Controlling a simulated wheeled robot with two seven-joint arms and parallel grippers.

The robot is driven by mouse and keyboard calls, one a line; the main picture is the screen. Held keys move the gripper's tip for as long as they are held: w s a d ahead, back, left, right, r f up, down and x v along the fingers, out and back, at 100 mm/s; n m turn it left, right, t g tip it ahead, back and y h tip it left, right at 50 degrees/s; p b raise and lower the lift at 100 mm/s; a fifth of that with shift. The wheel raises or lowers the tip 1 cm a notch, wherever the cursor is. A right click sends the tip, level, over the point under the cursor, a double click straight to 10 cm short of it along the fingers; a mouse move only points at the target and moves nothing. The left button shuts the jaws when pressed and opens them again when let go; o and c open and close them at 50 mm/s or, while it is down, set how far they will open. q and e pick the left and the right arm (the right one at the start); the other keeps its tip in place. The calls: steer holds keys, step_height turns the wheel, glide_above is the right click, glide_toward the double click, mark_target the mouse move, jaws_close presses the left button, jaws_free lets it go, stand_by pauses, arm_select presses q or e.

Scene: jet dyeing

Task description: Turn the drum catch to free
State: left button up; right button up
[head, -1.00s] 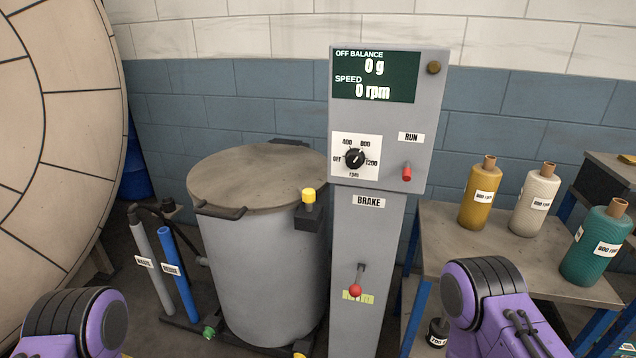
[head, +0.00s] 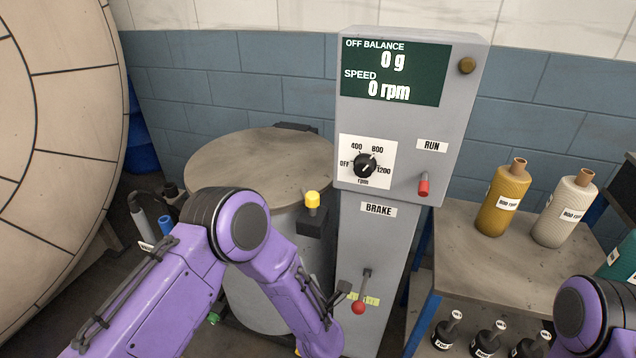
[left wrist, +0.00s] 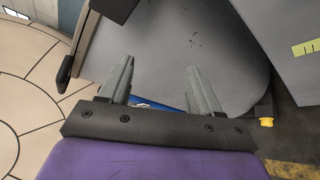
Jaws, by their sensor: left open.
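The grey drum (head: 262,165) with a flat brown lid stands left of the control column. A yellow knob (head: 312,199) on a dark block sits at the drum's right side, near the rim; no part is labelled as the catch. My left arm crosses in front of the drum and hides much of its lower front. In the left wrist view my left gripper (left wrist: 160,75) is open and empty, its two fingers apart before the grey drum wall (left wrist: 185,40). A small yellow part (left wrist: 266,122) shows right of the fingers. My right gripper is out of view.
The control column (head: 385,225) has a rpm dial (head: 365,165), a red RUN switch (head: 424,186) and a red-knobbed brake lever (head: 359,307) close to my left arm. A side table (head: 460,263) with bottles stands at right. A large round beige body (head: 60,120) fills the left.

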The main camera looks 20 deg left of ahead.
mark_target(315, 200)
arm_select(q)
steer(key=w+d+r+n+y+p, duration=0.1)
steer(key=w+d+r+n+y, duration=0.2)
steer(key=r+n, duration=0.5)
steer(key=w+d+r+n+y+p, duration=0.1)
steer(key=w+d+r+n+y, duration=0.1)
steer(key=r+n, duration=0.5)
steer(key=shift+n+g, duration=0.3)
steer(key=shift+n, duration=0.2)
steer(key=x, duration=0.3)
steer(key=p+x, duration=0.1)
steer(key=x, duration=0.2)
steer(key=p+x, duration=0.1)
steer(key=x, duration=0.3)
steer(key=shift+w+r, duration=0.15)
steer(key=shift+r, duration=0.1)
steer(key=shift+w+a+f, duration=0.1)
steer(key=shift+w+a, duration=0.1)
steer(key=shift+a, duration=0.05)
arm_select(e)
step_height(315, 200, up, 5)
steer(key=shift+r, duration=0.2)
arm_select(q)
steer(key=shift+c, duration=0.3)
jaws_close()
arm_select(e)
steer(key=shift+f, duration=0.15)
